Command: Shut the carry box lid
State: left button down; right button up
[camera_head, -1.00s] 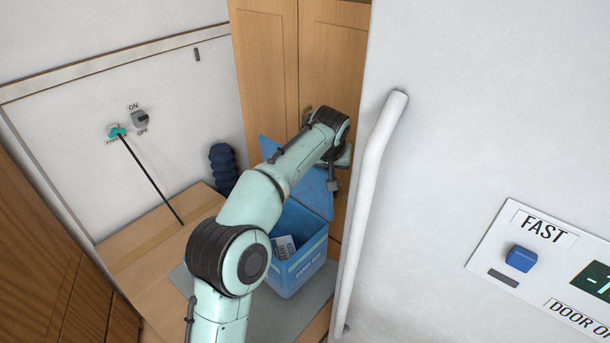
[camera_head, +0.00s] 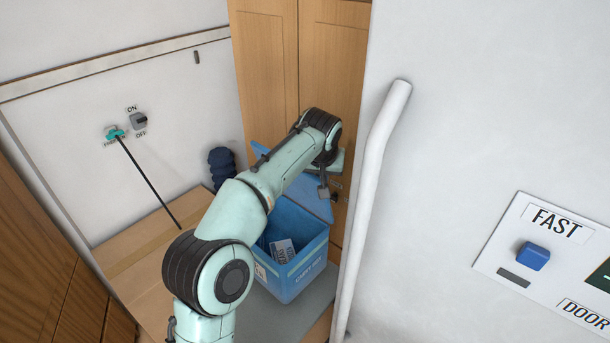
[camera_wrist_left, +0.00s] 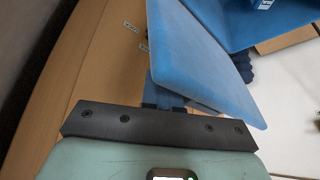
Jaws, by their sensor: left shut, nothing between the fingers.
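The blue carry box (camera_head: 302,276) stands on a grey mat, open at the top, with a white labelled item (camera_head: 283,251) inside. Its blue lid (camera_head: 312,198) is raised at the back of the box, partly hidden by my left arm. In the left wrist view the lid (camera_wrist_left: 195,55) is a large tilted panel just beyond the gripper, and part of the box (camera_wrist_left: 245,22) shows at the upper right. My left gripper (camera_wrist_left: 165,96) is shut and empty, close against the lid; its fingertips are partly hidden, and contact is unclear. My right gripper is out of view.
A white door with a long handle (camera_head: 374,190) stands close on the right, beside a control panel with a blue button (camera_head: 533,256). Wooden cabinet doors (camera_head: 265,75) are behind the box. A dark blue ribbed object (camera_head: 222,168) stands at the back left. Cardboard (camera_head: 150,240) lies left.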

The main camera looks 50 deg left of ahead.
pick_arm(q)
jog(key=shift+r, duration=0.15)
notch_tip(320, 180, up, 7)
jog(key=p, duration=0.6)
dwell(0.4)
jog(key=shift+f, duration=0.2)
dwell(0.3)
